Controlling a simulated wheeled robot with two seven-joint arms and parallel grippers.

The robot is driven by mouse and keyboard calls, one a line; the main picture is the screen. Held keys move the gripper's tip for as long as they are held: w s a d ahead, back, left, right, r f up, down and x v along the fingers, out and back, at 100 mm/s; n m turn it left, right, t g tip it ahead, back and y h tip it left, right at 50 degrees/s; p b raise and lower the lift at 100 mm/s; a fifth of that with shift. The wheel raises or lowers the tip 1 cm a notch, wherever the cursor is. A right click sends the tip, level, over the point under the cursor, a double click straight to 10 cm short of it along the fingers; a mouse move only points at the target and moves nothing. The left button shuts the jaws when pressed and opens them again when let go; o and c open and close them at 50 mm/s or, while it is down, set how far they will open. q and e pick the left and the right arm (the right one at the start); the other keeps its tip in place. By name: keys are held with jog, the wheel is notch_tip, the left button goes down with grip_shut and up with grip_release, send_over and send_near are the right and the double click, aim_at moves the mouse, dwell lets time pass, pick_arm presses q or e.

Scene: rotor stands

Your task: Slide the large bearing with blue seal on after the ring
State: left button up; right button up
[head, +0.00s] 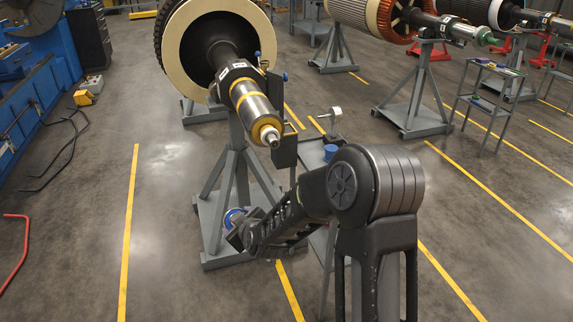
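The rotor shaft (248,98) points toward me from its stand, with a stepped, bare end. A gold-coloured ring (265,129) sits near the shaft's tip, and another gold band is further back. The bearing with blue seal (234,216) shows as a blue-rimmed disc at the end of my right arm, below and left of the shaft tip, clear of the shaft. My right gripper (238,237) appears shut on it; the fingers are small and dark, and partly hidden by the wrist. My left gripper is not in view.
The grey stand (236,175) holds the shaft. A small cart (311,158) with a blue cup (330,152) stands right of it, partly hidden by my arm. More rotors on stands (415,115) are at back right. A blue machine (35,90) is left; floor between is open.

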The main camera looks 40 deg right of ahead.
jog(key=s+d+r+t+h, duration=0.1)
jog(key=s+d+r+t, duration=0.1)
jog(key=d+r, duration=0.4)
jog(key=s+d+r+m+t+h, duration=0.1)
jog(key=s+d+r+t+h, duration=0.1)
jog(key=d+r, duration=0.5)
notch_tip(320, 180, up, 3)
jog(key=shift+d+f+m+t+h, duration=0.15)
jog(key=shift+d+m+t+h, duration=0.15)
jog(key=shift+t, duration=0.5)
jog(key=shift+p+x, duration=0.55)
jog(key=shift+x, duration=1.95)
jog(key=shift+b, duration=0.55)
jog(key=shift+w, duration=0.15)
